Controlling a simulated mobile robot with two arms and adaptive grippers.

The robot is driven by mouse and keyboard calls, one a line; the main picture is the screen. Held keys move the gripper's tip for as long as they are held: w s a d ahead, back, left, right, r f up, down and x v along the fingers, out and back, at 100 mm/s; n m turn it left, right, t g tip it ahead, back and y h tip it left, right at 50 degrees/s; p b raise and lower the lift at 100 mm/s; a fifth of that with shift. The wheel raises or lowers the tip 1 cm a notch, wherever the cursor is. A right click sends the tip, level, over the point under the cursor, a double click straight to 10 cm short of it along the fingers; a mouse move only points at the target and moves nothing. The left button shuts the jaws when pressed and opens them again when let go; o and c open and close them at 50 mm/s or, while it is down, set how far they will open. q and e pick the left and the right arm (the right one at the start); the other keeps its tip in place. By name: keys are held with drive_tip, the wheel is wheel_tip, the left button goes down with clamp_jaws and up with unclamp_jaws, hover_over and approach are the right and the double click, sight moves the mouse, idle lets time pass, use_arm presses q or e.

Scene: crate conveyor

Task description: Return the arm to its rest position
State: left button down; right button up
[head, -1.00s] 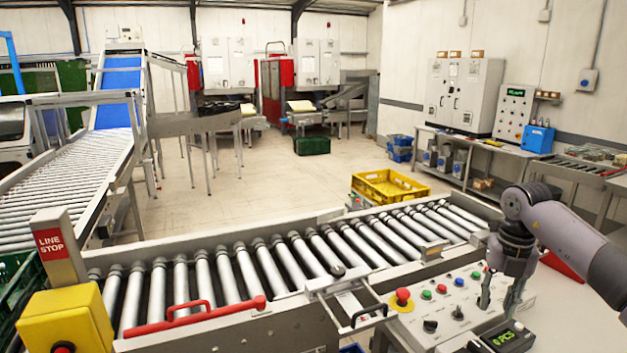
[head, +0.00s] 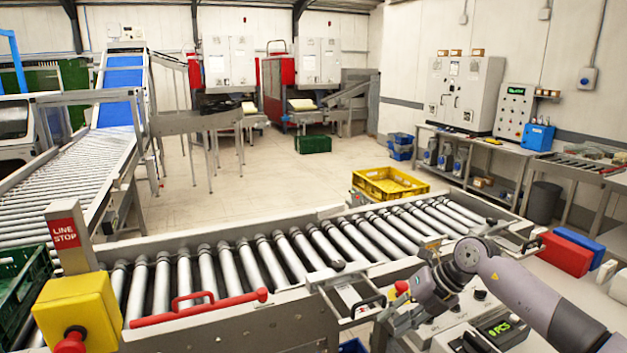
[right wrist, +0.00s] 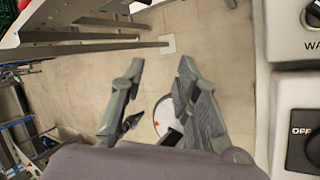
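My right arm reaches in from the right in the head view. Its gripper (head: 393,322) hangs over the left part of the control panel (head: 432,335), beside the red emergency button (head: 401,287), and hides part of the panel. In the right wrist view the two fingers of this gripper (right wrist: 160,76) stand apart with only floor visible between them. Nothing is held. My left gripper is not in view.
The roller conveyor (head: 285,262) runs behind the panel, with a red handle (head: 200,307) on its front. A yellow line-stop box (head: 75,312) stands at left. A red box (head: 566,254) lies at right. Panel knobs (right wrist: 303,150) are close to the gripper at right.

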drive_tip(key=s+a+r+t+y, duration=0.15)
drive_tip(key=a+y, duration=0.45)
drive_tip(key=a, duration=0.7)
drive_tip(key=s+a+r+m+t+y, duration=0.3)
drive_tip(key=a+r+m+t+y, duration=0.15)
drive_tip(key=r+m+t, duration=0.3)
drive_tip(key=d+f+m+t+h, duration=0.2)
drive_tip(key=d+m+t+h, duration=0.7)
drive_tip(key=m, duration=0.5)
drive_tip(key=s+d+f+m+g+h, duration=0.75)
drive_tip(key=d+f+m, duration=0.2)
drive_tip(key=f, duration=0.35)
drive_tip(key=s+d+f+m+g, duration=0.1)
drive_tip(key=s+f+g, duration=0.45)
drive_tip(key=s, duration=0.65)
drive_tip(key=s+d+f+m+g, duration=0.1)
drive_tip(key=s+f+g, duration=0.3)
drive_tip(key=s+f, duration=0.55)
drive_tip(key=s+f+g, duration=0.1)
drive_tip(key=s+f, duration=0.2)
drive_tip(key=f, duration=0.9)
drive_tip(key=s+f, duration=0.2)
drive_tip(key=f, duration=1.1)
drive_tip(key=s+d+f+g, duration=0.1)
drive_tip(key=s+d+f, duration=0.2)
drive_tip(key=s+f, duration=1)
drive_tip(key=s, duration=0.3)
drive_tip(key=shift+f+n+h, duration=0.3)
drive_tip(key=shift+f, duration=0.05)
